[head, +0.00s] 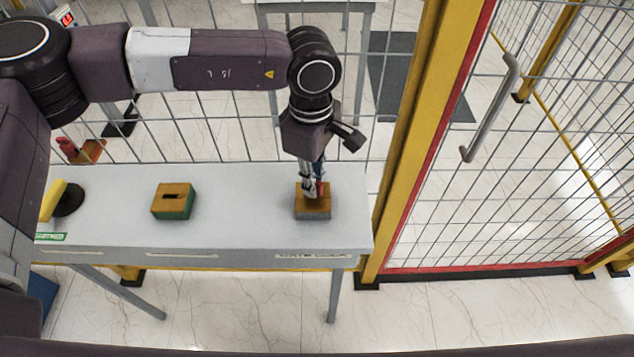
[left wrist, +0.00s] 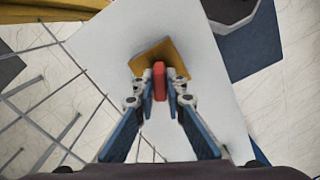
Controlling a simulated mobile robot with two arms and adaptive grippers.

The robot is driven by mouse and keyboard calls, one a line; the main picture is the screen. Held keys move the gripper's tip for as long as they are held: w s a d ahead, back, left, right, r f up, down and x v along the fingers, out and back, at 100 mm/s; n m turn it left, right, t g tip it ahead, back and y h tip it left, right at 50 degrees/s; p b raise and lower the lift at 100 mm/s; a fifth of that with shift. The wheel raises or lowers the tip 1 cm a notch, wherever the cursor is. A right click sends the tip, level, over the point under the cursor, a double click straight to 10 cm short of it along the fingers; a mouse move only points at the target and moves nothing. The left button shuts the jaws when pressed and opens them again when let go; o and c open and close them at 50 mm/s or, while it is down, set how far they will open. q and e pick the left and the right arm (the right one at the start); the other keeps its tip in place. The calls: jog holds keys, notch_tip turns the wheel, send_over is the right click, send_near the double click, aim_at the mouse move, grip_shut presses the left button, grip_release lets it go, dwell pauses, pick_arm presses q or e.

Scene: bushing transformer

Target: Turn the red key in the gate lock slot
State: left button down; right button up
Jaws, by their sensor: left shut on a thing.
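The red key (head: 319,189) stands at the top of a lock block (head: 312,209) with an orange top and grey sides, near the right end of the table. My left gripper (head: 313,190) points down over this block and is shut on the key. In the left wrist view the red key (left wrist: 159,81) is between the two fingertips (left wrist: 159,90), with the orange block top (left wrist: 150,56) behind it. The fingers hide the slot, so I cannot tell how deep the key sits. My right gripper is not in view.
A second block (head: 174,201), orange on green with an empty dark slot, sits on the grey table (head: 240,215). A yellow-handled thing (head: 54,200) is at the left end. Wire fence stands behind; a gate with a grey handle (head: 490,108) is at right.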

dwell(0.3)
pick_arm(q)
jog(key=shift+f+m+b, duration=0.1)
jog(key=shift+m+b, duration=0.35)
jog(key=shift+m, duration=0.25)
jog(key=m+b, duration=0.2)
jog(key=m, duration=0.2)
jog(key=shift+m, duration=0.5)
